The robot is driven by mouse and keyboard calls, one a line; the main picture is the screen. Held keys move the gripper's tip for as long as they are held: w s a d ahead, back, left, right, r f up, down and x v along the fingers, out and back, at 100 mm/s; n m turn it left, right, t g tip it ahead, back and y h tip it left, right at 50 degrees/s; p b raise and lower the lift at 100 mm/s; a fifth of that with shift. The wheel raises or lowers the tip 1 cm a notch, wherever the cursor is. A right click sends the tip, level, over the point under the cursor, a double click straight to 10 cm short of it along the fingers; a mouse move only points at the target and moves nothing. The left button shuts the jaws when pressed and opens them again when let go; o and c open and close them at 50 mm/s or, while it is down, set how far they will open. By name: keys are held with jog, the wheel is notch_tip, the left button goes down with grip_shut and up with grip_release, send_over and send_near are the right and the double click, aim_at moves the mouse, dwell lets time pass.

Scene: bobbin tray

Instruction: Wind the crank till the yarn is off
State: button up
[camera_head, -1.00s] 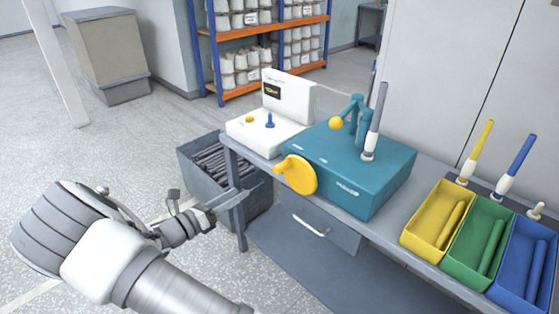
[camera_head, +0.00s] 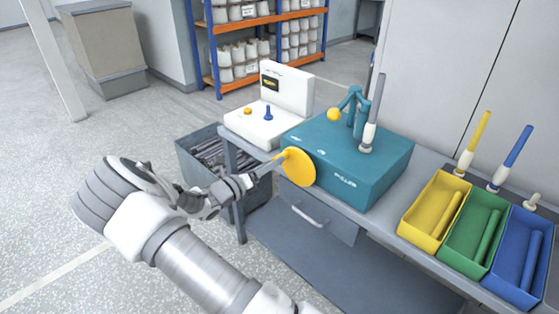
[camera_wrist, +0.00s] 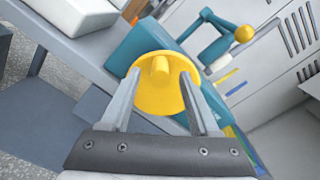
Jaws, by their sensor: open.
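The teal winding machine (camera_head: 352,166) stands on the grey bench. A yellow disc crank (camera_head: 300,168) is on its front left side, and its knob (camera_wrist: 161,69) points toward my gripper in the wrist view. My gripper (camera_head: 262,175) is open at the crank. In the wrist view its fingers (camera_wrist: 158,82) stand one on either side of the knob, with a gap showing on each side. A grey bobbin (camera_head: 371,122) stands upright on top of the machine beside a teal arm with a yellow ball (camera_head: 334,114).
Yellow (camera_head: 416,237), green (camera_head: 496,224) and blue (camera_head: 547,240) trays sit at the bench's right, with upright bobbins behind them. A white box with a small display (camera_head: 287,85) is left of the machine. A grey bin (camera_head: 205,183) stands on the floor beside the bench.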

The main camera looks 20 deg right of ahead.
aim_at(294, 170)
jog(key=shift+x, duration=1.85)
grip_shut()
